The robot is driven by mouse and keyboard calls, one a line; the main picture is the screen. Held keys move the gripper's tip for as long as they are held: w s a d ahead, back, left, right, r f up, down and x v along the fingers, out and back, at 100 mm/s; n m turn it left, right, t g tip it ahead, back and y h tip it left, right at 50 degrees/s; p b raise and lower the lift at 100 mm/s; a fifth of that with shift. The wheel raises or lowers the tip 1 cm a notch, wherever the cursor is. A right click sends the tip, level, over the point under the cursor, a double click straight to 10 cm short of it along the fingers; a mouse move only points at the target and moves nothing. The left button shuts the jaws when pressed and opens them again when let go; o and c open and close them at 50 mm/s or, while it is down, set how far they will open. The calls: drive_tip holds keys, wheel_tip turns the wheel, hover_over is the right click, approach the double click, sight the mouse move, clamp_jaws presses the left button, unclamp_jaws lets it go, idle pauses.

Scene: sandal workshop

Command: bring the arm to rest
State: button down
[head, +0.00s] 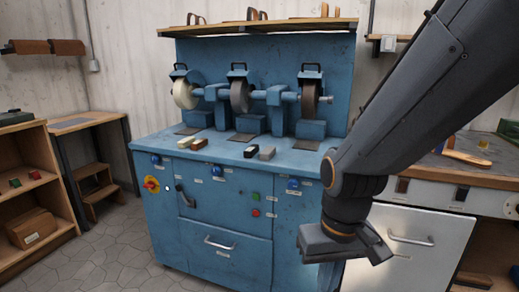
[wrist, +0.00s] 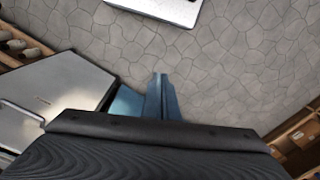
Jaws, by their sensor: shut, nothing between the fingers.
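My gripper (wrist: 160,80) shows in the wrist view as narrow blue-grey fingers closed together, with nothing between them. It points over the grey stone-tiled floor (wrist: 225,60). In the head view my arm comes in from the upper right and slopes down to the wrist. The gripper body (head: 340,243) hangs there in front of the right side of the blue grinding machine (head: 225,215). The fingertips are hard to make out in that view.
Grinding wheels (head: 186,94) sit on the blue machine, with small blocks (head: 267,153) on its top. A metal-fronted workbench (head: 410,225) is close to the gripper on the right; a wooden shelf (head: 45,160) and small steps (head: 97,190) stand left. Floor at left is clear.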

drive_tip(key=s+d+r+m+p, duration=0.1)
drive_tip(key=s+d+r+p, duration=0.1)
drive_tip(key=d+r+p, duration=0.4)
drive_tip(key=shift+d+r+m+h+p, duration=0.35)
drive_tip(key=shift+r+p, duration=0.5)
drive_tip(key=shift+p, duration=0.7)
